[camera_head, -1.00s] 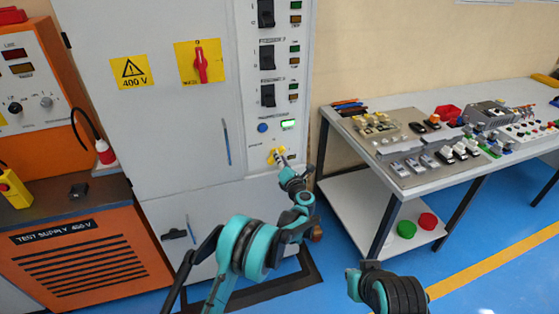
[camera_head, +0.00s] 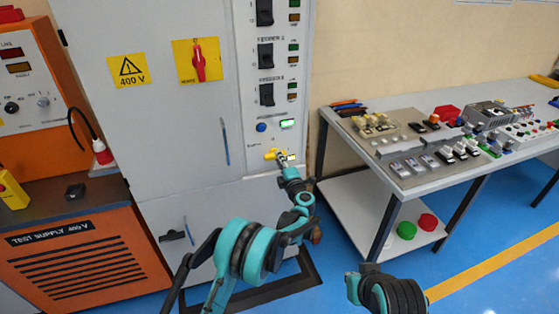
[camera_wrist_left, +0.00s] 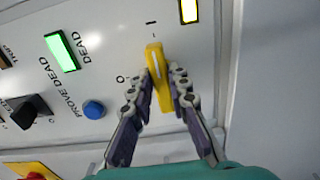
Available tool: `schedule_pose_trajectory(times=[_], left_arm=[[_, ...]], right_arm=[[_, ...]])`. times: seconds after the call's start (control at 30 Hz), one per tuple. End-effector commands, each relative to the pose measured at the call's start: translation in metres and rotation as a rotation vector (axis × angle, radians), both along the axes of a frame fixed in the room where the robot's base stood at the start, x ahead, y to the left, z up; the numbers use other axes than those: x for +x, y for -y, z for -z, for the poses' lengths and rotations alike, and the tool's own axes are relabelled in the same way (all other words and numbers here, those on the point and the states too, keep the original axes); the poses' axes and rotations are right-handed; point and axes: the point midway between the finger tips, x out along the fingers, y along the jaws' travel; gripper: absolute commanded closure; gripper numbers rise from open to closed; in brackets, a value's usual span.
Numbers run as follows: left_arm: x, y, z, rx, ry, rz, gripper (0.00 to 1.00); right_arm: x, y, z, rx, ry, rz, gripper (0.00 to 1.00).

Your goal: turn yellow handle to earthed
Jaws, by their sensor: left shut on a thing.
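The yellow handle (camera_wrist_left: 160,78) is on the grey cabinet panel. In the left wrist view its tip points at the "I" mark, and the "O" mark is off to its left. My left gripper (camera_wrist_left: 163,82) is shut on it, one finger on each side. In the head view the handle (camera_head: 271,155) shows low on the cabinet, with my left gripper (camera_head: 283,158) at it, partly covering it. The amber lamp (camera_wrist_left: 189,10) beside the "I" mark is lit.
A lit green DEAD lamp (camera_wrist_left: 61,50) and a blue button (camera_wrist_left: 94,110) sit beside the handle. A red handle on a yellow plate (camera_head: 199,62) is higher on the cabinet. A workbench (camera_head: 388,183) with parts stands right; an orange test supply (camera_head: 85,255) stands left.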

Motion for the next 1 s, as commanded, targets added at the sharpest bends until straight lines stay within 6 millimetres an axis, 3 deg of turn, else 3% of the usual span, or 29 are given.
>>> schedule_pose_trajectory(times=[0.6,0.63,0.7,1.0], left_arm=[[0.0001,0.0004,0.0003,0.036,-0.012,0.001,1.00],[0.0001,0.0004,0.0003,0.036,-0.012,0.001,0.75],[0.0001,0.0004,0.0004,0.036,-0.012,0.001,0.62],[-0.0010,0.0008,0.0004,0.035,-0.011,0.001,0.62]], right_arm=[[0.0000,0.0000,0.0006,0.000,0.000,0.000,1.00],[0.0000,0.0000,0.0006,0.000,0.000,0.000,1.00],[0.0000,0.0000,0.0006,0.000,0.000,0.000,1.00],[0.0000,0.0000,0.0006,0.000,0.000,0.000,1.00]])
